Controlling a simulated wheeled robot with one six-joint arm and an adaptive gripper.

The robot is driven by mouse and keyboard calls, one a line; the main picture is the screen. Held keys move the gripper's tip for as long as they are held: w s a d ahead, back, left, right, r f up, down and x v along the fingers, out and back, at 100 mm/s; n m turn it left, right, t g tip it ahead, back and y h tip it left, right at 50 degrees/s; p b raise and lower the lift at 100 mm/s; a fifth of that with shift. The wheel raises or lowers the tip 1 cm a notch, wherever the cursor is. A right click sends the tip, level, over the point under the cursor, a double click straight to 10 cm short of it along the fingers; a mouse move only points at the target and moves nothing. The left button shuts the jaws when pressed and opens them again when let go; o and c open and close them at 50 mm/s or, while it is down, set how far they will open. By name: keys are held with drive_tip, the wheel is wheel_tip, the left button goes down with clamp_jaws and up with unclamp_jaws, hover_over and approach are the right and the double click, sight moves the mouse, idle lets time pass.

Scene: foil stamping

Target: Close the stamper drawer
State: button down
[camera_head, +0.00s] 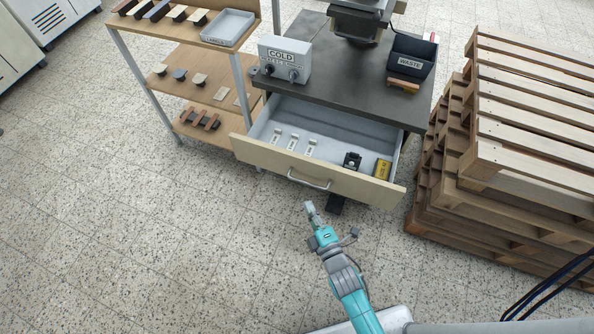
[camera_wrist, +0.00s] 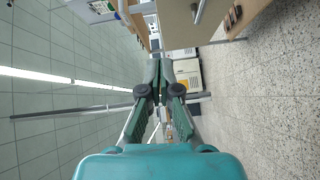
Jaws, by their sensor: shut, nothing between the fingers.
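The stamper drawer (camera_head: 255,154) is pulled out from under the dark-topped stamper table (camera_head: 330,84) in the head view. Its light wood front has a metal handle (camera_head: 310,182). Inside lie several small white pieces, a black block (camera_head: 352,160) and a yellow block (camera_head: 383,169). My gripper (camera_head: 309,207) is shut and empty, in front of the drawer just below the handle in the picture, and seems apart from it. In the wrist view my gripper (camera_wrist: 160,62) is shut, with the drawer front (camera_wrist: 176,24) and handle (camera_wrist: 198,12) beyond its tips, the picture turned sideways.
A wooden shelf (camera_head: 205,88) with small blocks and a grey tray (camera_head: 228,27) stands left of the table. Stacked pallets (camera_head: 530,130) stand close on the right. A COLD control box (camera_head: 285,58) and WASTE bin (camera_head: 412,58) sit on the table. The floor at front left is clear.

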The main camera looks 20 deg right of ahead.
drive_tip(key=w+a+n, duration=0.1)
drive_tip(key=w+n, duration=0.1)
drive_tip(key=w, duration=0.1)
approach(292, 157)
drive_tip(key=w+a, duration=0.3)
drive_tip(key=shift+w+d+m, duration=0.15)
drive_tip(key=shift+w+d, duration=0.4)
drive_tip(key=shift+w, duration=0.25)
drive_tip(key=shift+w+d+m, duration=0.15)
drive_tip(key=shift+w+d, duration=0.35)
drive_tip(key=shift+w, duration=0.3)
drive_tip(key=shift+w+d, duration=0.1)
drive_tip(key=shift+w, duration=0.05)
